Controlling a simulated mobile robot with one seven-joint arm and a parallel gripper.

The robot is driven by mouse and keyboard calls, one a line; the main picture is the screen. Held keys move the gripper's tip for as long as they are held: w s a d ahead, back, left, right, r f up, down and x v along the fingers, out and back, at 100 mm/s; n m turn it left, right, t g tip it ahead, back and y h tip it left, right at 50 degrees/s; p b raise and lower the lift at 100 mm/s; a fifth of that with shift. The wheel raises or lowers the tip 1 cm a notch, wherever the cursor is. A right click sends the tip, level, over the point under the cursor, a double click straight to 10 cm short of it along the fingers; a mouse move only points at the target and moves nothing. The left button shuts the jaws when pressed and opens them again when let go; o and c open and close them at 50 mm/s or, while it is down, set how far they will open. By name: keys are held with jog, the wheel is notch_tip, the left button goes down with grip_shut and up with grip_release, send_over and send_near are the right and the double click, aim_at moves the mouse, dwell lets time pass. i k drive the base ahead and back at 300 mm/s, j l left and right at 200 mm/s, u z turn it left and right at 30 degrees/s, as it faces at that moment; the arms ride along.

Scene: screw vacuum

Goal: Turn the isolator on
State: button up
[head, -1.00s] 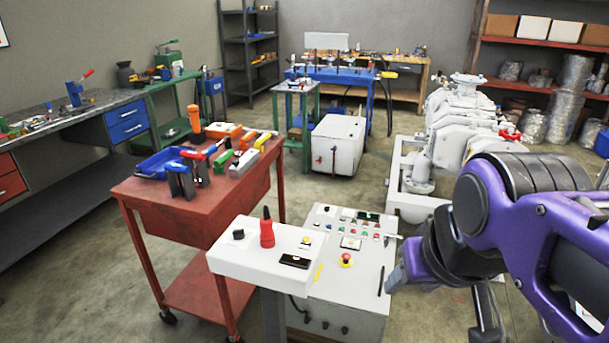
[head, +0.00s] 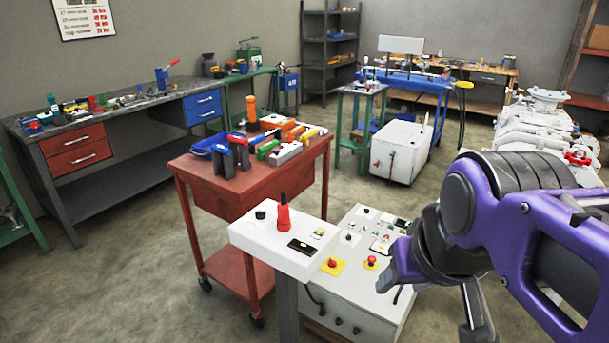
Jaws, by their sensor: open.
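A white control cabinet (head: 388,281) stands at the lower middle of the head view, with several buttons on its sloped top. A red knob on a yellow square plate (head: 333,265) is at its left side and may be the isolator; its setting is too small to read. A red button on a round yellow base (head: 371,262) is to the right of it. My gripper (head: 436,304) is open, to the right of the cabinet and close to its right edge. It appears empty and apart from the knobs; the arm hides part of the cabinet's right side.
A white pedestal panel (head: 262,248) with a red upright handle (head: 283,213) stands left of the cabinet. Behind it is a red tool cart (head: 235,197). White pump machinery (head: 535,135) is at the back right. The floor at left is clear.

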aim_at(332, 263)
jog(key=l+u, duration=0.35)
jog(key=l, duration=0.15)
jog(key=i+l+u, duration=0.1)
jog(key=l+u, duration=0.3)
jog(key=k+l+u, duration=0.1)
jog(key=l+u, duration=0.25)
jog(key=l, duration=0.2)
jog(key=i+l+u, duration=0.1)
jog(key=l+u, duration=0.25)
jog(key=l, duration=0.45)
jog(key=l+u, duration=0.4)
jog(key=l, duration=0.4)
